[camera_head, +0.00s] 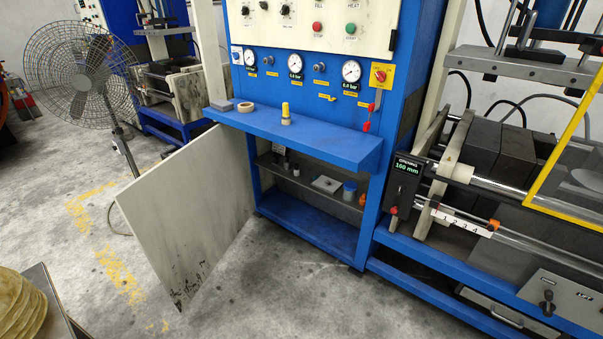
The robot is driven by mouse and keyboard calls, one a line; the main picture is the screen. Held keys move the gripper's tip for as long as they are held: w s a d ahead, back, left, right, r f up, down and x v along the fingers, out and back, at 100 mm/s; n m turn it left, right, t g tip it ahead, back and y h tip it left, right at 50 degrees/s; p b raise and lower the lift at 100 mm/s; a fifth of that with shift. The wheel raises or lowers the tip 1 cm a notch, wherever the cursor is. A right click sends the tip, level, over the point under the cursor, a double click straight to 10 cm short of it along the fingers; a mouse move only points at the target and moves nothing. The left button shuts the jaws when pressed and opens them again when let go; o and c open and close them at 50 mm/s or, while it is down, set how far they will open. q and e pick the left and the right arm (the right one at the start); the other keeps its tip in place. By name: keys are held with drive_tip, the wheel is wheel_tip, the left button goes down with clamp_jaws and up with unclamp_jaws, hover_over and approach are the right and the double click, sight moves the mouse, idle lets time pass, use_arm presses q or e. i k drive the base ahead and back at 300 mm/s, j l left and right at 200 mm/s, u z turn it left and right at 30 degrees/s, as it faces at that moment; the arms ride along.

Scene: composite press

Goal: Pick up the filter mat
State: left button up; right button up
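I cannot surely make out the filter mat. A small pale, flat, squarish item (327,185) lies on the shelf inside the open blue cabinet, and I cannot tell whether it is the mat. A stack of yellowish round sheets (20,305) is cut off at the lower left edge, and I cannot tell whether the mat is among them. Neither of my grippers is in view.
The blue cabinet (310,228) has its pale door (185,210) swung open to the left. Its ledge (300,140) holds a tape roll (245,107) and a yellow-topped item (286,113). A press (490,165) stands right, a fan (80,75) left. Concrete floor in front is clear.

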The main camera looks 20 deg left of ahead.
sight(327, 183)
drive_tip(key=i+j+u, duration=0.4)
drive_tip(key=i, duration=0.25)
drive_tip(key=i+u, duration=0.4)
drive_tip(key=i, duration=0.3)
